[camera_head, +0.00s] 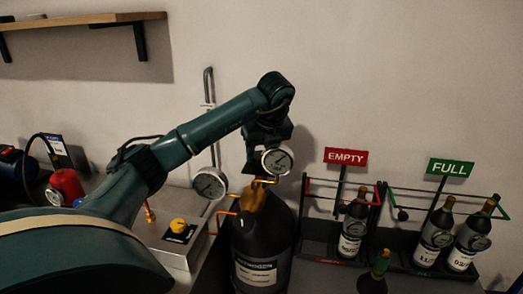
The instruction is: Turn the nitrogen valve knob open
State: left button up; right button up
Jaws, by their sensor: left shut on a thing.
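A large dark gas cylinder (262,238) with a pale label stands at the centre, with a brass-coloured neck (254,198) on top. A round white gauge (277,161) sits above it, and a second gauge (210,184) is to the left. My left gripper (257,172) points down at the valve fittings above the cylinder neck. It is shut on a part there, seemingly the nitrogen valve knob, which the jaws and gauge mostly hide. I cannot tell how far the knob is turned. My right gripper is not in view.
A metal box (168,246) with a yellow knob (179,226) is left of the cylinder. Racks under the EMPTY sign (346,156) and FULL sign (450,168) hold dark bottles. A loose dark bottle (374,278) stands in front. A red container (66,184) is at far left.

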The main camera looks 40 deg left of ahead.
pick_arm(q)
jog(key=shift+w+r+n+g, duration=0.1)
jog(key=shift+n+g, duration=0.2)
jog(key=shift+n, duration=0.8)
jog(key=o, duration=1)
jog(key=p+v, duration=0.1)
jog(key=v, duration=1.2)
jog(key=shift+d, duration=0.25)
